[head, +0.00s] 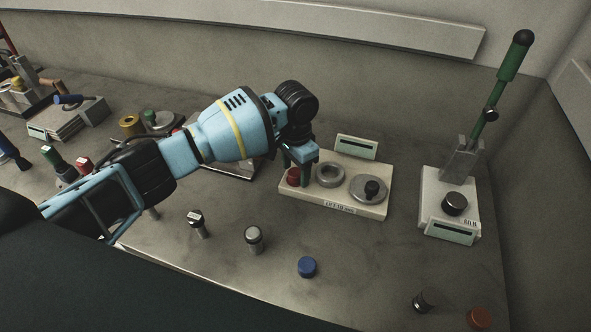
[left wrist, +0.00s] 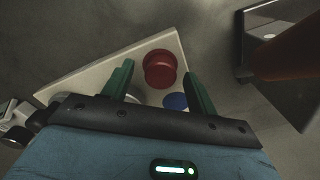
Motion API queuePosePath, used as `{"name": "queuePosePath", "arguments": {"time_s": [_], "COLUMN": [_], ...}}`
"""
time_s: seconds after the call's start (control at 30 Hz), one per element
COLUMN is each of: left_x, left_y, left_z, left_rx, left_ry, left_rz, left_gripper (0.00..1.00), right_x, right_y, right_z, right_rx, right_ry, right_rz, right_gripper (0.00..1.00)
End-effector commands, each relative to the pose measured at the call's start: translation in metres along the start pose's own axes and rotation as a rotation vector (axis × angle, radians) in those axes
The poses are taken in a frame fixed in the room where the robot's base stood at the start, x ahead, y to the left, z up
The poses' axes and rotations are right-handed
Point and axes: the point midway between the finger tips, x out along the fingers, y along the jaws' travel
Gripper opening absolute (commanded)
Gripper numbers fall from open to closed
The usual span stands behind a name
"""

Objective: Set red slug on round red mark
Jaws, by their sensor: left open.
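The red slug (head: 293,177) stands upright on the left end of a white fixture plate (head: 318,202). In the left wrist view the red slug (left wrist: 160,70) shows between the two green fingers. My left gripper (head: 297,160) is just above and behind it, open, with a visible gap between slug and each finger. A round blue mark (left wrist: 175,101) shows on the plate beside the slug. My right gripper is not in view.
The plate also holds a grey ring (head: 330,174) and a disc with a black knob (head: 371,188). A green-handled lever press (head: 462,165) stands right.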

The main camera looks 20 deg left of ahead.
Motion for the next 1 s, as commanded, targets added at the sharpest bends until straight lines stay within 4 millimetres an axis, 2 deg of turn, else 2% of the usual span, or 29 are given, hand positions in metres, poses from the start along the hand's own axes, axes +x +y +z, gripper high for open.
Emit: {"name": "queuePosePath", "arguments": {"time_s": [0.2, 0.4, 0.6, 1.0], "left_x": [-0.039, -0.063, -0.071, -0.07], "left_y": [-0.001, 0.0, 0.0, 0.0], "left_z": [-0.001, -0.001, 0.0, 0.0], "left_rx": [0.0, 0.001, 0.0, 0.0], "left_ry": [0.006, 0.004, 0.001, 0.001], "left_rz": [-0.003, -0.002, -0.001, -0.001], "left_gripper": [0.58, 0.58, 0.58, 0.58], "right_x": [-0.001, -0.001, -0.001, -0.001], "right_y": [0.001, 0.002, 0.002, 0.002], "right_z": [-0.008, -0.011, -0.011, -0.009], "right_rx": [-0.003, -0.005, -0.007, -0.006], "right_ry": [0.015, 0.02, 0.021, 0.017], "right_rz": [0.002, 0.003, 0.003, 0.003], "right_gripper": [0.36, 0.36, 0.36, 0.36]}}
